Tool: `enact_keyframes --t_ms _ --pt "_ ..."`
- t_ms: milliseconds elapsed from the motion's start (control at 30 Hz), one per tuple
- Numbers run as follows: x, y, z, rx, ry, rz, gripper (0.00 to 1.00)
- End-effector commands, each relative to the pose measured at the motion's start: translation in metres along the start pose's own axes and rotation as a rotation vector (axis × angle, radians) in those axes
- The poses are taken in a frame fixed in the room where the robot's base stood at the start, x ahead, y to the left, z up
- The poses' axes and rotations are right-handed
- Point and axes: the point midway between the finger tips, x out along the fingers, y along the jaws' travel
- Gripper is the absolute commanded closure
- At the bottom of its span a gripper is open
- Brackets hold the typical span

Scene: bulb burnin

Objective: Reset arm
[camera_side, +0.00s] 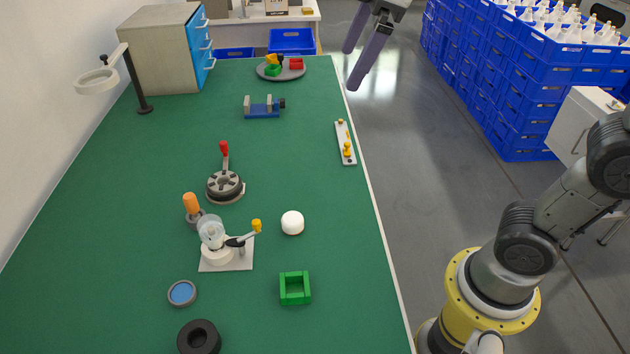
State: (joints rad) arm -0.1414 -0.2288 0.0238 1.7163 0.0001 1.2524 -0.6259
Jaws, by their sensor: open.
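My gripper (352,69) is at the top of the view, up in the air near the right edge of the green table. Its two purple-grey fingers are apart with nothing between them, pointing down and left. A clear bulb (210,230) stands upright on a white fixture (217,262) that has a black lever with a yellow knob (257,225). My gripper is well away from the bulb and fixture.
On the table (300,180) are a white dome (292,222), green square holder (295,288), black ring (199,338), blue disc (182,293), red-knobbed chuck (225,185), orange-handled tool (191,204), blue vise (263,108), yellow-knobbed strip (345,143), round tray (281,75), ring stand (140,85) and drawer cabinet (165,50).

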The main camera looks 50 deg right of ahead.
Motion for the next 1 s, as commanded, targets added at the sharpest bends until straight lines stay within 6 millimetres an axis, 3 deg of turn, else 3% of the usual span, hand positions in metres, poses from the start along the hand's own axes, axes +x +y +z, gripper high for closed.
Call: enact_keyframes --t_ms 33,167,300,433,600,1000 --pt "-0.006 -0.008 0.022 0.055 0.013 0.020 0.02" --pt "-0.005 -0.030 0.073 0.211 0.043 0.062 0.02" --pt "0.013 -0.060 0.125 0.393 0.072 0.097 0.02" --pt "0.040 -0.084 0.158 0.541 0.082 0.104 0.02" --pt "0.071 -0.100 0.176 0.698 0.068 0.088 0.02" --pt "0.069 -0.095 0.172 0.756 0.092 0.094 0.02"
